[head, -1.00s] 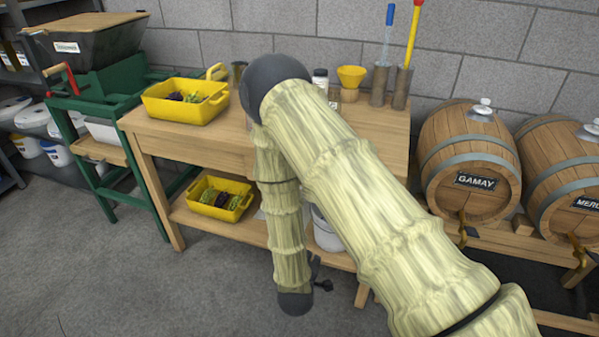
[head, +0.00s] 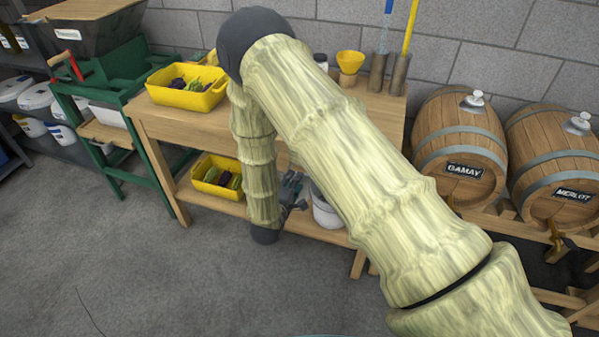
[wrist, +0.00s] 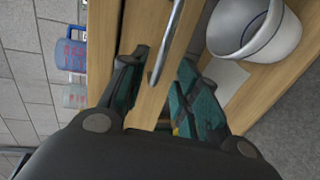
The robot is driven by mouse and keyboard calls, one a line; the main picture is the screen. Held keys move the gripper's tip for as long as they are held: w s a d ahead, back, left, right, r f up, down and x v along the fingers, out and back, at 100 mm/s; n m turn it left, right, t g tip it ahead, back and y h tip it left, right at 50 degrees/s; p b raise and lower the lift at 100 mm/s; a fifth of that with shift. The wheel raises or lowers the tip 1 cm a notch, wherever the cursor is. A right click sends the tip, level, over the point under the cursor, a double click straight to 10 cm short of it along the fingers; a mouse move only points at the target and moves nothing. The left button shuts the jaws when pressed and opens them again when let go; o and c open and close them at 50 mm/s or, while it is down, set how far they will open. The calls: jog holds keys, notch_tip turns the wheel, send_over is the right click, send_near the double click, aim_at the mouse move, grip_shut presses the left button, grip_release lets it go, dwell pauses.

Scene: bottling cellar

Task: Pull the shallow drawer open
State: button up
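In the wrist view a slim metal bar handle (wrist: 167,42) runs along a wooden front (wrist: 148,102), which looks like the shallow drawer's. My gripper (wrist: 160,95) is open, one dark green finger on each side of the handle's near end. I cannot tell whether the fingers touch it. In the head view my gripper (head: 292,190) is low at the workbench (head: 160,122), near its front. My arm hides the drawer there, so how far it is open cannot be seen.
A white bucket (head: 326,212) stands on the lower shelf close to my gripper; it also shows in the wrist view (wrist: 252,28). Yellow crates stand on the bench top (head: 188,92) and shelf (head: 217,180). Barrels (head: 460,150) are at the right. The floor in front is clear.

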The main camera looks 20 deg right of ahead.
jog(key=shift+p+x, duration=0.35)
jog(key=shift+x, duration=2.65)
grip_shut()
